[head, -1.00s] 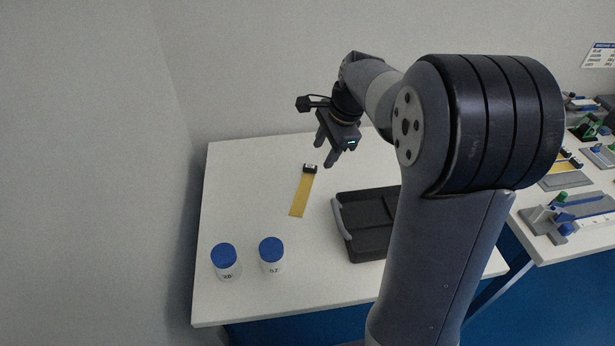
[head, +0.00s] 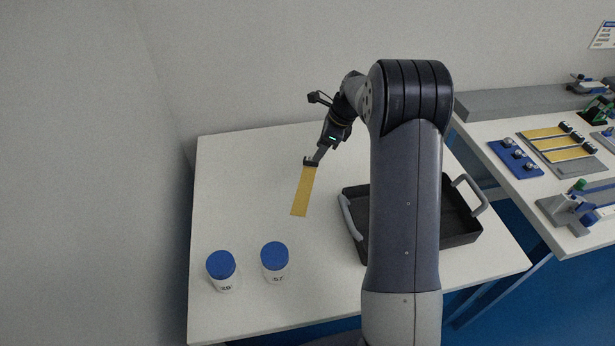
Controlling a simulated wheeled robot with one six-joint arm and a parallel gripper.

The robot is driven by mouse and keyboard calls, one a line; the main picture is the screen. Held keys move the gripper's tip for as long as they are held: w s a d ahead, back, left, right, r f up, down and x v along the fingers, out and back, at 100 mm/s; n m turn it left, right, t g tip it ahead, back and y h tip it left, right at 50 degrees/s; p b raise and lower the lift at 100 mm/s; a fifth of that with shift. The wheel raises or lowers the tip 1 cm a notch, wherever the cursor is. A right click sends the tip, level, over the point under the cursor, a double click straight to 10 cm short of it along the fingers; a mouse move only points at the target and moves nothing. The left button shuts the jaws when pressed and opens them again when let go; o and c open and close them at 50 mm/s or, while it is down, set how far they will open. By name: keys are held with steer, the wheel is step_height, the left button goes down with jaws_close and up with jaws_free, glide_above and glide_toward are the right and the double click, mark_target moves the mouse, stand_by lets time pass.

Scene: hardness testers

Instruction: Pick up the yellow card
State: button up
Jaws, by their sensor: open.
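The yellow card (head: 302,192) is a long narrow strip lying on the white table, with a black block (head: 311,162) at its far end. My gripper (head: 317,158) is open, pointing down and to the left, with its fingertips at the black end of the card. I cannot tell from this view whether the fingers touch the block or straddle it. The fingers overlap each other in the picture and partly cover the block.
Two white jars with blue lids, one at the left (head: 221,270) and one beside it (head: 275,262), stand near the table's front. A black tray (head: 462,240) with handles sits behind my arm at the right. A second table (head: 510,215) at the right holds more yellow strips (head: 555,143) and fixtures.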

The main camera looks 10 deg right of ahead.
steer(key=x, duration=0.5)
steer(key=shift+w+a, duration=0.1)
steer(key=shift+w, duration=0.25)
jaws_close()
